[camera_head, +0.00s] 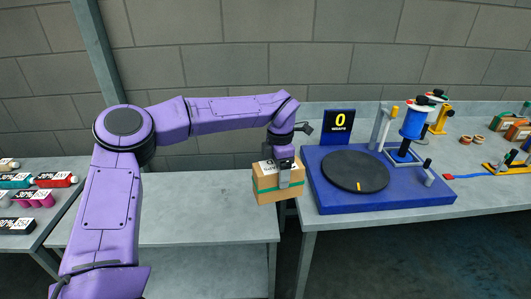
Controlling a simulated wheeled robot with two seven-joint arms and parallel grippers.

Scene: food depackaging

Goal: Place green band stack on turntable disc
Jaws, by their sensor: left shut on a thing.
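The green band stack (265,196) is a cardboard-brown box-like stack with a green band around it and a white label on top. My left gripper (284,180) is shut on it from above, on its right side. The stack is held near the right end of the low grey table, left of the blue base. The turntable disc (350,171) is a dark round plate with a small yellow mark on its front edge. It lies bare on the blue base (395,201). My right gripper is not in view.
A black sign reading 0 (340,120) stands behind the disc. A blue roll on a post (412,124) and a grey post (376,128) stand right of the disc. Packaged items (55,179) lie on the left table. The middle table (200,215) is clear.

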